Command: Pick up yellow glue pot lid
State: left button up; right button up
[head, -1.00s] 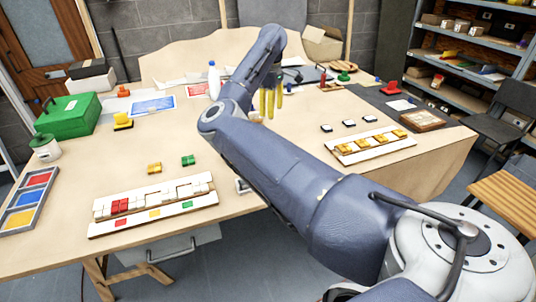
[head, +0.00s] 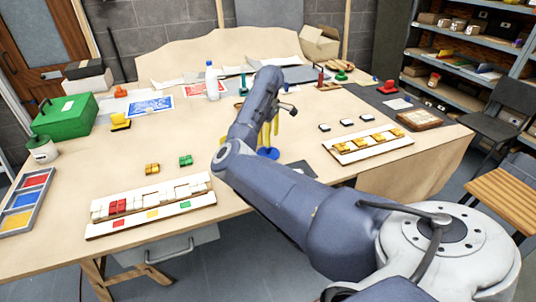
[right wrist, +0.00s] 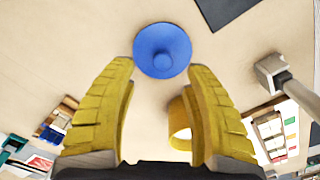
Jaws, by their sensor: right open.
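My right gripper (head: 269,137) points down over the table with its yellow fingers apart. It also shows in the right wrist view (right wrist: 160,66), open and empty. A blue round lid with a knob (right wrist: 163,52) lies just beyond the fingertips, in line with the gap between them. It also shows in the head view (head: 268,153) under the fingers. A yellow curved, ring-like piece (right wrist: 180,126) shows beside the right-hand finger; I cannot tell whether it is the yellow glue pot lid. My left gripper is out of view.
A white pot with a green lid (head: 42,149) stands at the left edge. Mosaic strips with tiles lie at the front (head: 150,205) and right (head: 367,145). A white bottle (head: 211,80) stands behind. The table between the left strip and the green box (head: 66,114) is mostly clear.

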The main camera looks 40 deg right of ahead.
aim_at(268, 151)
jog(key=shift+a+f, duration=0.15)
jog(key=shift+f, duration=2.4)
jog(key=shift+c, duration=0.4)
grip_shut()
